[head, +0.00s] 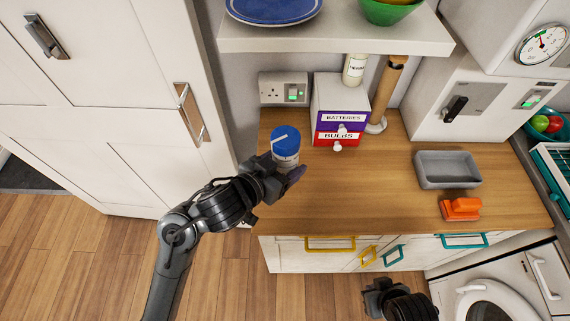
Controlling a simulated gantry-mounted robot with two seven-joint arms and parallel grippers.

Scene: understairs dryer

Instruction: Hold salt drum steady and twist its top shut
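The salt drum (286,153) has a pale body with a label and a round blue top (286,138) with a white stripe across it. It stands upright at the left end of the wooden counter. My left gripper (281,173) is around its lower body, with fingers on either side, and appears shut on it. The gripper hides the drum's base. My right gripper (380,294) is low in front of the counter, away from the drum. Its fingers are too dark and small to tell whether it is open or shut.
A grey tray (447,170) and an orange object (460,209) lie to the right. A white shelf (335,37) overhangs the back. The middle counter (360,190) is clear.

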